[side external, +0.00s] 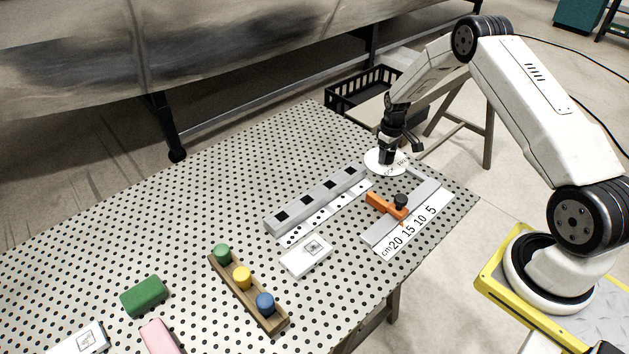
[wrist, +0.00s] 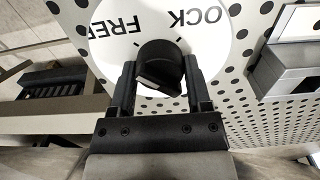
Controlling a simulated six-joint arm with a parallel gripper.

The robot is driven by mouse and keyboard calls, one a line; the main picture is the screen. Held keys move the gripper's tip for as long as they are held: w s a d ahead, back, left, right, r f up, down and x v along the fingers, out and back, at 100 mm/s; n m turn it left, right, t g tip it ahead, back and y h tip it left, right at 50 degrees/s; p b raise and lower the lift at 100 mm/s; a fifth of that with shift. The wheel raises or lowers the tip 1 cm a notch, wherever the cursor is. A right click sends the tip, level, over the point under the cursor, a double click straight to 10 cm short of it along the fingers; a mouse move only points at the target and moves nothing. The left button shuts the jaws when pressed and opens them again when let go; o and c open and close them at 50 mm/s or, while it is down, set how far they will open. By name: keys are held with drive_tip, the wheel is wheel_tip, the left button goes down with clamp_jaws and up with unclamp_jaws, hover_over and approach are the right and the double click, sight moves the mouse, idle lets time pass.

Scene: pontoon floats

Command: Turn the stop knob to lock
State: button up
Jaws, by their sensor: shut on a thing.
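The stop knob (wrist: 158,62) is black and sits on a white round dial (wrist: 110,60) marked FREE and LOCK. In the wrist view FREE is to the upper left of the knob and LOCK is to the upper right, with short tick marks between. My gripper (wrist: 160,82) has one finger on each side of the knob and is shut on it. I cannot tell exactly which mark the knob points to. In the side view my gripper (side external: 388,160) reaches down onto the dial (side external: 374,168) at the table's far right; it hides the knob there.
On the perforated table (side external: 180,210), near the dial, are a ruler plate (side external: 425,222) with an orange slider (side external: 381,205) and a grey bar (side external: 318,199) with square holes. A wooden rack (side external: 253,296) with coloured pegs stands nearer. A black crate (side external: 345,92) lies beyond the table edge.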

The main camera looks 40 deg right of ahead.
drive_tip(key=shift+m, duration=0.5)
drive_tip(key=m, duration=0.3)
drive_tip(key=shift+m, duration=0.4)
drive_tip(key=m, duration=1.3)
drive_tip(key=o, duration=1.3)
drive_tip(key=shift+r, duration=3.95)
